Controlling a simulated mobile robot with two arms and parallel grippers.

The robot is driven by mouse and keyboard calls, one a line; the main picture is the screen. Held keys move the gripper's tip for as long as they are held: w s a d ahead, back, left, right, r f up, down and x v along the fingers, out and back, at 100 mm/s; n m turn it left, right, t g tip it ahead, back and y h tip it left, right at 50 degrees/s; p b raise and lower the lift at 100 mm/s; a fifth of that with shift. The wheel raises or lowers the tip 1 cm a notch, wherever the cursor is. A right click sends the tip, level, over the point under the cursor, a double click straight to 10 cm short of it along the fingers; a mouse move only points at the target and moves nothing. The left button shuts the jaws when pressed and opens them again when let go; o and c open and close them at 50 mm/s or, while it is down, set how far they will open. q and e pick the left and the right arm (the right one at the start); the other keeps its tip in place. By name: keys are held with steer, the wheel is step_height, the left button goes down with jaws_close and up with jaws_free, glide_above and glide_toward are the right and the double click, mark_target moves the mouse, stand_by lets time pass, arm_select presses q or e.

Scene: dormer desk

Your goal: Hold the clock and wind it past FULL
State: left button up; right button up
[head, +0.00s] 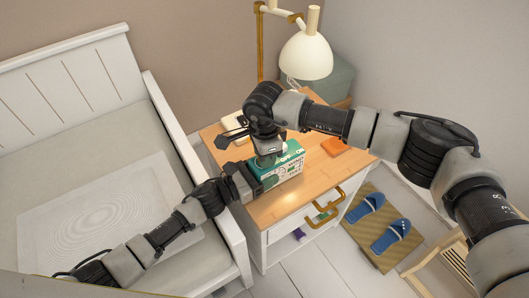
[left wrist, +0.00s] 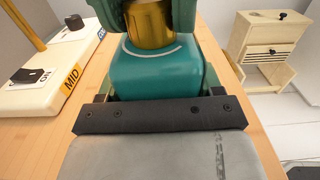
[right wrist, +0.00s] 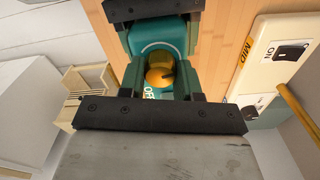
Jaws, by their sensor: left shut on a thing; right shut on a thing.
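The clock (head: 285,172) is a teal box with a pale printed face, standing upright on the wooden desk. My left gripper (head: 254,181) comes in from the left and is shut around the clock's body. The clock fills the space between its fingers in the left wrist view (left wrist: 155,72). My right gripper (head: 270,158) reaches over from the right and is shut on a gold winding knob (right wrist: 160,72) on top of the clock. The knob also shows in the left wrist view (left wrist: 150,22). The FULL mark cannot be made out; lettering beside the knob is partly hidden.
A cream switch box (left wrist: 50,75) labelled MID stands behind the clock. An orange item (head: 334,147) lies to the right on the desk (head: 279,208). A white lamp (head: 306,56) rises at the back. The bed is left; blue slippers (head: 390,236) lie on a floor mat.

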steer(key=m, duration=0.4)
steer(key=shift+m, duration=0.3)
steer(key=m, duration=0.3)
steer(key=shift+m, duration=0.3)
steer(key=m, duration=0.7)
steer(key=shift+s, duration=0.1)
steer(key=m, duration=0.6)
steer(key=shift+a+m, duration=0.1)
steer(key=shift+m, duration=0.2)
steer(key=m, duration=0.6)
steer(key=shift+m, duration=0.4)
steer(key=o, duration=0.9)
steer(key=shift+o, duration=0.2)
